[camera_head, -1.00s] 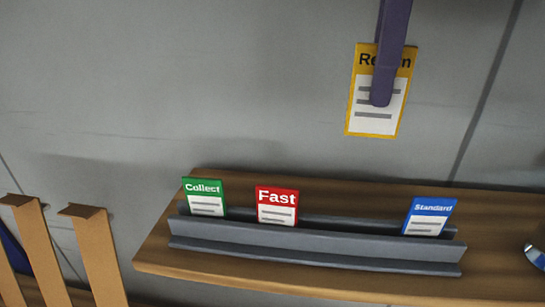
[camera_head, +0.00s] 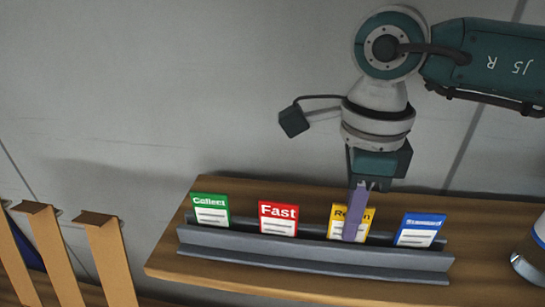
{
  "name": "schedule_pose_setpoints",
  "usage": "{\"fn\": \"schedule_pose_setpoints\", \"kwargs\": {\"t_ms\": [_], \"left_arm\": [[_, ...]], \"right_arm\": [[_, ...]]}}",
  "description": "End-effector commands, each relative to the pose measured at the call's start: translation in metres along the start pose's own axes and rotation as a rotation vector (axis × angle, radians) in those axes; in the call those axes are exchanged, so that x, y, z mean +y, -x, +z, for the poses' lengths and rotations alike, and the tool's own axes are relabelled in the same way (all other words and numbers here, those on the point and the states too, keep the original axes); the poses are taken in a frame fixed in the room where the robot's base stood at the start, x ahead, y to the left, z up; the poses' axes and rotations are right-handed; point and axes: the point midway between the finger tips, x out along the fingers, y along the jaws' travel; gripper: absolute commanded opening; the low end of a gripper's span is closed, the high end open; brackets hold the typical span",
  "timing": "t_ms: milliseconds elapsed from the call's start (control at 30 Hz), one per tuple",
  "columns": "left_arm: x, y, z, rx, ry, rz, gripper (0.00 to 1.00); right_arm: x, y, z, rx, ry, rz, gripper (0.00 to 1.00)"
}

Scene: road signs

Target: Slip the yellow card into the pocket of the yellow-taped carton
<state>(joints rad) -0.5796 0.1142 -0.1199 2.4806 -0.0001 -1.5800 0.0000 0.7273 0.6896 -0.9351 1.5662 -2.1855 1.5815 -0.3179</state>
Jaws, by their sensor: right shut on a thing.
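The yellow card (camera_head: 335,224), marked "Return" with part of its word covered, is in the grey slotted rack (camera_head: 300,262) between the red "Fast" card and the blue card. My right gripper (camera_head: 355,236) reaches down from above and is shut on the yellow card. One purple finger lies over its front; the other finger is hidden behind it. My left gripper is not in view. I see no carton with yellow tape and no pocket.
The rack stands on a wooden shelf (camera_head: 168,262). It also holds a green "Collect" card (camera_head: 210,211), the red card (camera_head: 278,219) and the blue card (camera_head: 420,231). Tan strips with bent tops (camera_head: 110,258) stand at the lower left. A rounded metallic object (camera_head: 530,255) shows at right.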

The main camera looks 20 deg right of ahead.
Motion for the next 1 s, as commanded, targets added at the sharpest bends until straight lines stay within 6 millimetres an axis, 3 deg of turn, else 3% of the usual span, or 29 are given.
{"fn": "schedule_pose_setpoints", "kwargs": {"t_ms": [300, 333, 600, 933, 1000], "left_arm": [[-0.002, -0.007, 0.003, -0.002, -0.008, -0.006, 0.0], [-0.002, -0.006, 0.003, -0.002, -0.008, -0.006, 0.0], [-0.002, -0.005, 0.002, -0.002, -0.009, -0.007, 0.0], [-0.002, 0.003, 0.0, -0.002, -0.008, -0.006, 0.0], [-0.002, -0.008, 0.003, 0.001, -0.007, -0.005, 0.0]], "right_arm": [[0.0, -0.005, 0.0, 0.0, -0.001, 0.0, 0.0], [0.0, -0.005, 0.0, -0.001, -0.001, 0.0, 0.07], [0.0, -0.004, 0.0, -0.001, -0.001, 0.0, 0.36], [0.001, -0.001, 0.0, 0.0, 0.0, 0.002, 0.36], [-0.002, 0.004, 0.002, -0.006, 0.0, -0.004, 0.36]]}}
